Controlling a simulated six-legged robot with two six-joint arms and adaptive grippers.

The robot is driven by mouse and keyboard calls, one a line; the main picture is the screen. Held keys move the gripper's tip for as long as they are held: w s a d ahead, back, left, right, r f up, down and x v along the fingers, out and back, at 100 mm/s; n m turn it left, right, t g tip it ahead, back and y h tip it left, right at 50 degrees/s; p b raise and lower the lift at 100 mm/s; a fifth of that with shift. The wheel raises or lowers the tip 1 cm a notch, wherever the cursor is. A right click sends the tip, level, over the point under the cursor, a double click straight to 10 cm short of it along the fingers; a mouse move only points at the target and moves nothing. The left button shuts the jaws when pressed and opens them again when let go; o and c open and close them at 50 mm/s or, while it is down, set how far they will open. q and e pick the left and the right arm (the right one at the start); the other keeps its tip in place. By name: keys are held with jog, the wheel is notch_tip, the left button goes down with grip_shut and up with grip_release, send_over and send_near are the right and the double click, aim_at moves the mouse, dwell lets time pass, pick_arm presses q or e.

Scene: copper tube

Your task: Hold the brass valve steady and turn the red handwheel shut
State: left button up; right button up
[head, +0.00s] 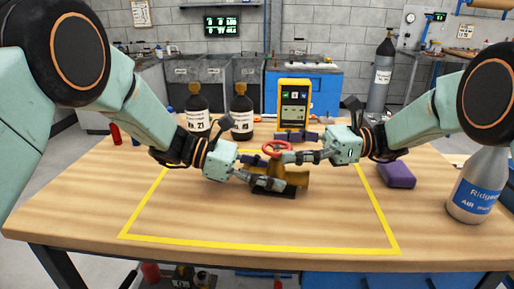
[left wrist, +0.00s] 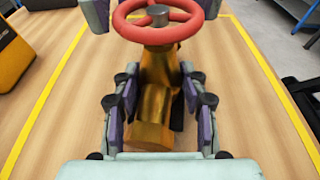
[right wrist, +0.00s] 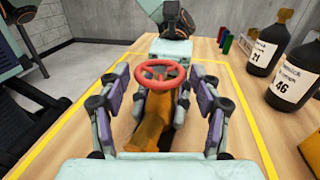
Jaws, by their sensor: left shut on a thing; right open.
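The brass valve (head: 294,178) sits on a dark base inside the yellow outline on the table. Its red handwheel (head: 276,149) is on top; it also shows in the left wrist view (left wrist: 158,20) and the right wrist view (right wrist: 161,71). My left gripper (head: 272,184) is shut on the valve's brass body (left wrist: 152,120), with a finger on each side, below the wheel. My right gripper (head: 296,156) is open at the height of the handwheel. In the right wrist view its fingers (right wrist: 162,108) stand apart on both sides of the valve, and the wheel appears between their tips.
A yellow meter (head: 294,103) and two dark bottles (head: 241,112) stand behind the valve. A purple block (head: 397,174) and a grey Ridgeway bottle (head: 478,186) are at the right. The front of the yellow outline (head: 255,246) is clear.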

jog(key=a, duration=0.3)
jog(key=s+a, duration=0.1)
jog(key=a, duration=0.2)
jog(key=shift+s+a, duration=0.1)
jog(key=shift+a, duration=0.05)
jog(key=shift+c, duration=0.5)
jog(key=c, duration=1)
jog(key=shift+c, duration=0.6)
